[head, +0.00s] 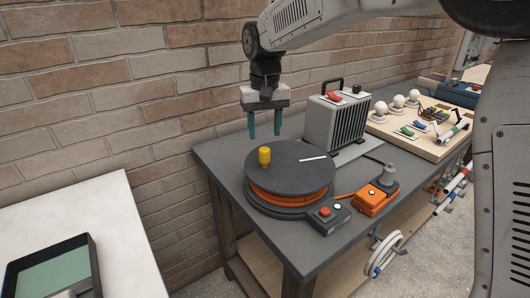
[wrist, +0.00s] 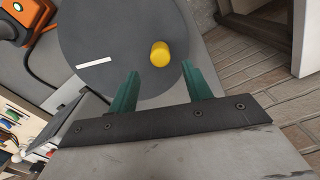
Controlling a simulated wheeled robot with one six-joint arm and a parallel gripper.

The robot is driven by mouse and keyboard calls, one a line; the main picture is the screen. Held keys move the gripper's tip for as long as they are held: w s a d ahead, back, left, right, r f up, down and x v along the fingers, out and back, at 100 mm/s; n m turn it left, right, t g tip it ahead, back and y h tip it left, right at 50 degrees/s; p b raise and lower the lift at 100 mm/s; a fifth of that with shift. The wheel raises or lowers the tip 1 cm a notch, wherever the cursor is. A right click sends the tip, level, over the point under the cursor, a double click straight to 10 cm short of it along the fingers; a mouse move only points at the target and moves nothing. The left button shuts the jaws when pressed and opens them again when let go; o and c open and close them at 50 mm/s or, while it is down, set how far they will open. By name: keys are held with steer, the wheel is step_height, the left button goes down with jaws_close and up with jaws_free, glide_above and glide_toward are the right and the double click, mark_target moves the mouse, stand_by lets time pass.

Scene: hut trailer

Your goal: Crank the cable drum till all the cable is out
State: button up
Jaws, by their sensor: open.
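The cable drum (head: 290,168) lies flat on the grey workbench, with orange cable wound under its dark top disc. A yellow crank knob (head: 264,156) stands upright near the disc's left edge, and a white stripe (head: 313,158) marks the right side. My gripper (head: 264,136) points down above the knob's level, a little behind it, with green fingers apart and empty. In the wrist view the knob (wrist: 160,54) shows beyond and between the open fingertips (wrist: 157,70), not touching them. How much cable is left on the drum cannot be told.
An orange socket box (head: 374,199) with a grey plug and a small box with red and green buttons (head: 328,214) sit beside the drum. A grey heater-like unit (head: 336,120) stands behind. A board with bulbs (head: 430,136) is at right. A white table (head: 122,225) stands left.

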mark_target(264, 148)
step_height(264, 148, down, 8)
steer(key=shift+r, duration=0.15)
stand_by(0.3)
jaws_close()
steer(key=shift+a, duration=0.1)
